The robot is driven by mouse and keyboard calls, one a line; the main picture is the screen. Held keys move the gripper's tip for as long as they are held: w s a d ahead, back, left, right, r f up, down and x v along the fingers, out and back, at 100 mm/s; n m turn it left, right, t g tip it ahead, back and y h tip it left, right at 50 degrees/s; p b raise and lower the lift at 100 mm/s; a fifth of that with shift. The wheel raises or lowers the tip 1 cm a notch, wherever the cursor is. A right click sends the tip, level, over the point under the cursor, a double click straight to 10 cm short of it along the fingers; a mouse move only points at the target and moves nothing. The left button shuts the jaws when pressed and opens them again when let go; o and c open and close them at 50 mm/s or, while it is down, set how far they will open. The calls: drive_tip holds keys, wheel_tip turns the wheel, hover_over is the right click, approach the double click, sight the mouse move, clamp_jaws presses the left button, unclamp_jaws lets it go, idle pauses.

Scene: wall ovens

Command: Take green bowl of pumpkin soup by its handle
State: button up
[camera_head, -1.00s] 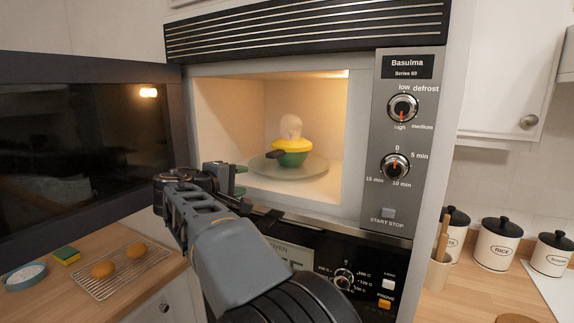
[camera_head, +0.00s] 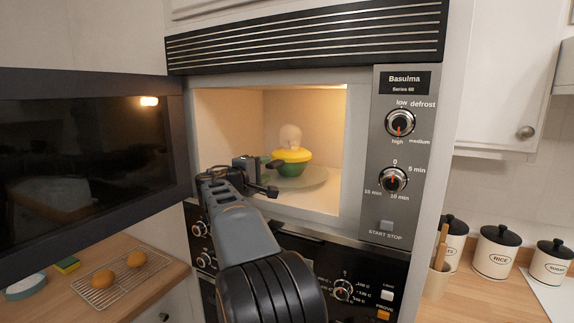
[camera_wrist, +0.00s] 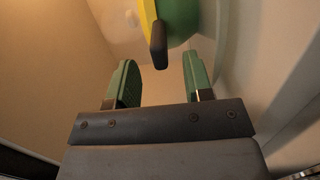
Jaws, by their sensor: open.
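The green bowl (camera_head: 291,169) with a yellow top sits on the glass turntable (camera_head: 318,178) inside the open microwave. Its dark handle (camera_head: 274,164) points left toward my gripper. My gripper (camera_head: 264,176) is open and empty at the left of the microwave opening, close to the handle. In the wrist view, the two green finger pads of my gripper (camera_wrist: 160,80) stand apart. The dark handle (camera_wrist: 158,46) lies ahead of the gap between them, apart from both pads. The bowl (camera_wrist: 180,22) is cut off by the top edge there. A pale puff shows above the bowl.
The microwave door (camera_head: 85,150) stands open at the left. The control panel (camera_head: 404,150) is at the right of the opening. An oven panel (camera_head: 320,275) lies below. A rack with two buns (camera_head: 120,280) is on the left counter; canisters (camera_head: 496,250) stand at the right.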

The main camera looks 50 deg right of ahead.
sight(268, 166)
drive_tip(key=d, duration=0.1)
drive_tip(key=d+p, duration=0.1)
drive_tip(key=d, duration=0.1)
drive_tip(key=d+p, duration=0.1)
drive_tip(key=shift+w+d, duration=0.35)
drive_tip(key=shift+a, duration=0.1)
clamp_jaws()
drive_tip(key=shift+r, duration=0.15)
